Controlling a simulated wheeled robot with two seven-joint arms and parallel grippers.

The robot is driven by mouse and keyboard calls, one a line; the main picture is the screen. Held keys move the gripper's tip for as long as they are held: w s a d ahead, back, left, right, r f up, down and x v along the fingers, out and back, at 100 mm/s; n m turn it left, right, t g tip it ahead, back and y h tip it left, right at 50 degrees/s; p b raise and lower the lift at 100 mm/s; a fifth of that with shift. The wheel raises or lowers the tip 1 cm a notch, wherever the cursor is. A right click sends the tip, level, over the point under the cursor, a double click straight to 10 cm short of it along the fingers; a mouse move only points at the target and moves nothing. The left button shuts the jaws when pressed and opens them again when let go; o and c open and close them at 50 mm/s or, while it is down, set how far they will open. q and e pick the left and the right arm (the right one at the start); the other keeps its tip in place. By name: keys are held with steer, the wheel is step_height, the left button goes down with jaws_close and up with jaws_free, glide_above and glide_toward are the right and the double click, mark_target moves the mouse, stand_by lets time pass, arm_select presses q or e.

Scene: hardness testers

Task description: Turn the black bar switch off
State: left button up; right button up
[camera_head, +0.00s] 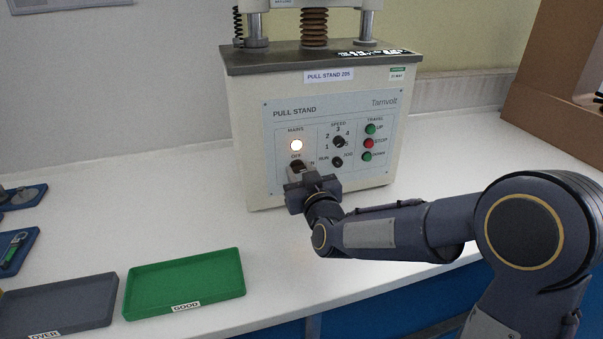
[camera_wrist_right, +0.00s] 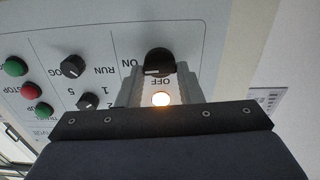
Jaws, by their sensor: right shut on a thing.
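The black bar switch (camera_wrist_right: 158,62) is on the front panel of the pull stand (camera_head: 240,130), below the MAINS lamp (camera_head: 296,146). The lamp is lit; it also shows glowing in the right wrist view (camera_wrist_right: 161,99). OFF and ON labels sit beside the switch. My right gripper (camera_head: 299,172) is at the panel, its fingers on either side of the switch and shut on it. In the head view the gripper partly hides the switch. Its exact angle is hard to tell. My left gripper is not in view.
A SPEED knob (camera_head: 338,141) and a RUN/JOG knob (camera_head: 337,162) are just right of the switch. Green and red TRAVEL buttons (camera_head: 369,143) are farther right. A green tray (camera_head: 185,284) and a grey tray (camera_head: 60,304) lie at the front left of the white bench.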

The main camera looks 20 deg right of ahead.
steer(key=n, duration=0.3)
steer(key=shift+a+n+p, duration=0.1)
steer(key=shift+n+p, duration=0.25)
steer(key=shift+n, duration=0.05)
steer(key=n+p, duration=0.1)
steer(key=n, duration=0.3)
steer(key=shift+n, duration=0.3)
steer(key=n+p, duration=0.1)
steer(key=n, duration=0.3)
steer(key=shift+a+n, duration=0.1)
steer(key=shift+n, duration=0.2)
steer(key=shift+f+n+p, duration=0.2)
steer(key=shift+n+p, duration=0.55)
steer(key=shift+n, duration=1.45)
steer(key=o, duration=1)
